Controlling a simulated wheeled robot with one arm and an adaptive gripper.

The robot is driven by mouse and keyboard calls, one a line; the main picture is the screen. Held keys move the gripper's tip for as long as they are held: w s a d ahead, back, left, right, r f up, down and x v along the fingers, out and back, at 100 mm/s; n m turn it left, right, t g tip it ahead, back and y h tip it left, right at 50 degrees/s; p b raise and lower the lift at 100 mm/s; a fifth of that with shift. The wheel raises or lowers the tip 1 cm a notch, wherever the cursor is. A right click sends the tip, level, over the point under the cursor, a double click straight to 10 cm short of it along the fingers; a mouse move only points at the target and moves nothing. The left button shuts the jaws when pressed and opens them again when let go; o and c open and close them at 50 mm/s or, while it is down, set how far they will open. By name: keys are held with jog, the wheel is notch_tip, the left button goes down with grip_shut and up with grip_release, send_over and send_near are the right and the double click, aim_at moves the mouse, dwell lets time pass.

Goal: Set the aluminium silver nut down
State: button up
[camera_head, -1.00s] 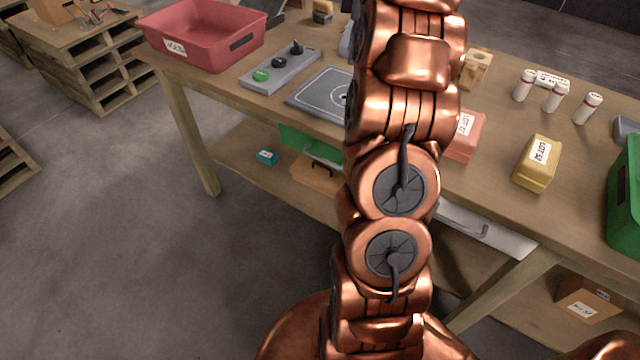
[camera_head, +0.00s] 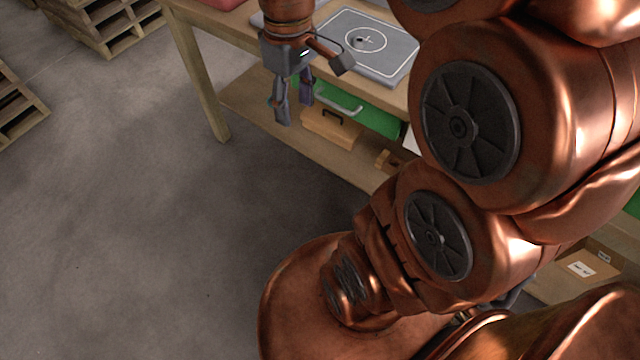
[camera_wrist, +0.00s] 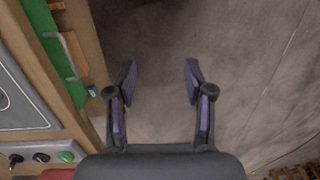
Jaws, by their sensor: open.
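My gripper (camera_head: 294,112) hangs in front of the table's front edge, fingers pointing down. In the wrist view its two fingers (camera_wrist: 160,75) are spread apart, with nothing between them and bare floor below. A grey plate (camera_head: 388,68) with a white circle and cross lies on the table, to the right of my gripper; part of it shows in the wrist view (camera_wrist: 18,98). A small dark spot or piece sits near its circle, too small to tell whether it is the silver nut. I cannot make out the nut for certain in any view.
The table's lower shelf holds a green drawer or bin (camera_head: 378,122) with a handle and a wooden box (camera_head: 330,130). A control box with knobs (camera_wrist: 40,158) is beside the plate. My arm hides much of the table's right side.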

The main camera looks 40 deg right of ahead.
jog(key=s+a+f+m, duration=0.1)
jog(key=s+a+f, duration=0.1)
jog(key=s, duration=0.4)
jog(key=s+a+f+m, duration=0.2)
jog(key=s+a+f, duration=0.1)
jog(key=s, duration=0.4)
jog(key=shift+s+f+g+h, duration=0.3)
jog(key=shift+f+g, duration=0.1)
jog(key=shift+f, duration=0.25)
